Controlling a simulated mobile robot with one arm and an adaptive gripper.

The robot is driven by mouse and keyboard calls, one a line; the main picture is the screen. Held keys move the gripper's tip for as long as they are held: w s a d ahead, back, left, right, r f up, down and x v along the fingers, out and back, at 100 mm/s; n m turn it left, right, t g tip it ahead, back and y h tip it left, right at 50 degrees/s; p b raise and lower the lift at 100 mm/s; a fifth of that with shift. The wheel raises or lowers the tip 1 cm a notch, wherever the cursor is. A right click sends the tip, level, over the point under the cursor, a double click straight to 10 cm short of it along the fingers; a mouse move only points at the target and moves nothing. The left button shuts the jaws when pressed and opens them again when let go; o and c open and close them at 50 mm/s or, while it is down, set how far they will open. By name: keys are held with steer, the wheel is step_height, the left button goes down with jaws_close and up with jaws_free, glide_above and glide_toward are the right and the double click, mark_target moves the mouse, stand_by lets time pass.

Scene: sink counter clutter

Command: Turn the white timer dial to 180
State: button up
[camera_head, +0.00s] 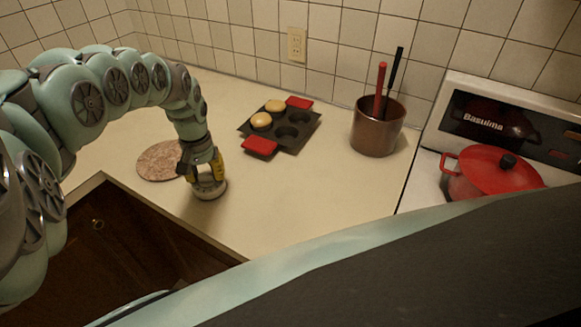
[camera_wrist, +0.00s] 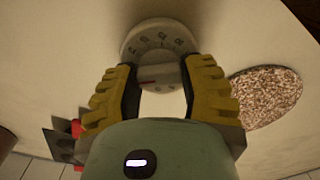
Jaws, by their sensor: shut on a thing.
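The white timer dial (camera_head: 209,190) stands on the counter near its front edge. In the wrist view the dial (camera_wrist: 160,35) shows a ring of numbers around its rim and a raised middle with a red mark. My gripper (camera_head: 207,178) points down onto it from above. In the wrist view the yellow fingers of my gripper (camera_wrist: 161,85) lie on both sides of the dial's raised middle and are shut on it. The fingers hide part of the dial, and I cannot read the setting.
A round speckled mat (camera_head: 158,161) lies just left of the dial. Behind it are a dark muffin tin (camera_head: 293,131) with red handles, a brown pot (camera_head: 377,128) with utensils, and a red pot (camera_head: 490,172) on the stove. The counter right of the dial is clear.

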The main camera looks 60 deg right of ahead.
mark_target(205, 175)
steer(key=shift+a, duration=0.1)
stand_by(0.4)
steer(key=o, duration=1.2)
step_height(205, 175, up, 12)
